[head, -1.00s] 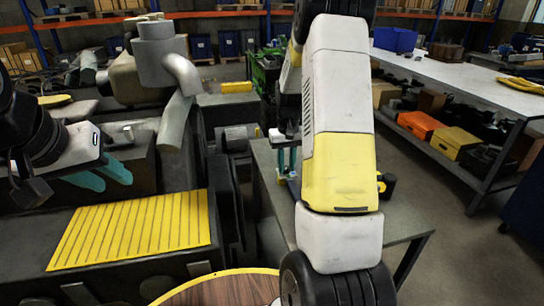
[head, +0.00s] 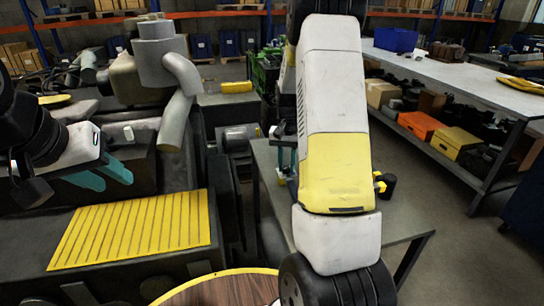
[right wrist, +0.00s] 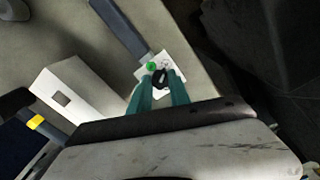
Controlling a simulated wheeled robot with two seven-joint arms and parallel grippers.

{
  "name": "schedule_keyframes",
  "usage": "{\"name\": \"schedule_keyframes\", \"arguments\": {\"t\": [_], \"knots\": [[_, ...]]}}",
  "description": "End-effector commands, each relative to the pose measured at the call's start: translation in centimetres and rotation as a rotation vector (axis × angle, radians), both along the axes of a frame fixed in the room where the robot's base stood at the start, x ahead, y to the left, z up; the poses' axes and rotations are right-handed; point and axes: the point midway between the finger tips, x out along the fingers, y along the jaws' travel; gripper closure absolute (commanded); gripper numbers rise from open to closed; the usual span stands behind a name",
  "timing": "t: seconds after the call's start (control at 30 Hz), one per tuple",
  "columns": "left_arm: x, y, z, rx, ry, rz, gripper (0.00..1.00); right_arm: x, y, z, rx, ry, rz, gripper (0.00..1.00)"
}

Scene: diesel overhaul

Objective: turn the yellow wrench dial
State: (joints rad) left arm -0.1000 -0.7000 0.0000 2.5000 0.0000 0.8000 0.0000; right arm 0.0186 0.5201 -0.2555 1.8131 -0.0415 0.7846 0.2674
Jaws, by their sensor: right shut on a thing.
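In the right wrist view, the two teal fingers of my right gripper (right wrist: 160,92) are closed around a small black knob (right wrist: 160,76). The knob sits on a white plate (right wrist: 172,90) with a green round spot beside it. I see no yellow on the knob; much of it is hidden between the fingers. In the head view, my right gripper (head: 286,160) points down at the grey table, partly behind my right arm. My left gripper (head: 102,177) hangs at the left over the engine, its teal fingers apart and empty.
A dark blue bar (right wrist: 122,30) runs to the white plate, and a white box (right wrist: 78,95) stands beside it. A black and yellow item (head: 386,184) is on the grey table (head: 398,222). A yellow ribbed panel (head: 132,230) lies at the left. Long shelves (head: 450,85) stand at the right.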

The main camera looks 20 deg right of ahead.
Motion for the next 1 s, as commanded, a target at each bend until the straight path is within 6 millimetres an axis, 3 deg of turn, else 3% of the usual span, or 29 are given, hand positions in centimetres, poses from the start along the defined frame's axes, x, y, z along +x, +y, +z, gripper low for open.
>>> {"name": "schedule_keyframes", "arguments": {"t": [0.2,0.23,0.33,0.67,1.0], "knots": [[0.0,0.0,0.0,0.000,0.000,0.000,0.64,0.0,0.0,0.0,0.000,0.000,0.000,1.00],[0.0,0.0,0.0,0.000,0.000,0.000,0.64,0.0,0.0,0.0,0.000,0.000,0.001,0.71],[0.0,0.0,0.0,0.000,0.000,0.000,0.64,0.0,0.0,0.0,0.000,0.000,0.001,0.55],[0.0,0.0,0.0,0.000,0.000,0.000,0.64,0.0,0.0,0.2,0.000,-0.001,0.001,0.55],[0.0,0.0,0.0,0.000,0.000,0.000,0.64,0.1,0.0,5.4,-0.001,-0.004,0.001,0.55]]}}
